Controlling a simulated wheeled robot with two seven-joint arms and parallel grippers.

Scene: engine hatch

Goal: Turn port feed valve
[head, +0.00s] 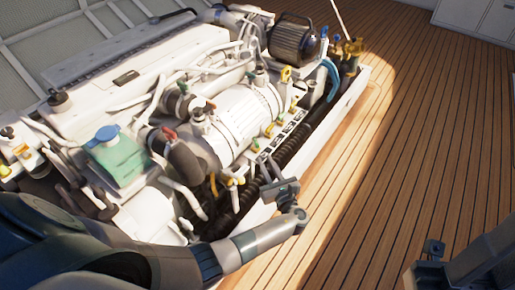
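The white engine (235,115) fills the left and middle of the head view. Several small valves with yellow handles sit along its near side, among them one (268,130) on the labelled strip and one (232,182) lower down. I cannot tell which is the port feed valve. My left gripper (268,168) is at the engine's near edge, just right of the lower yellow handle and below the labelled strip. Its two fingers point up toward the engine and look apart, with nothing seen between them. My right gripper (432,262) shows only partly at the bottom right, away from the engine, over the deck.
A black corrugated hose (296,142) runs along the engine's near side, inside the white hatch edge (345,105). The wooden deck (430,130) on the right is clear.

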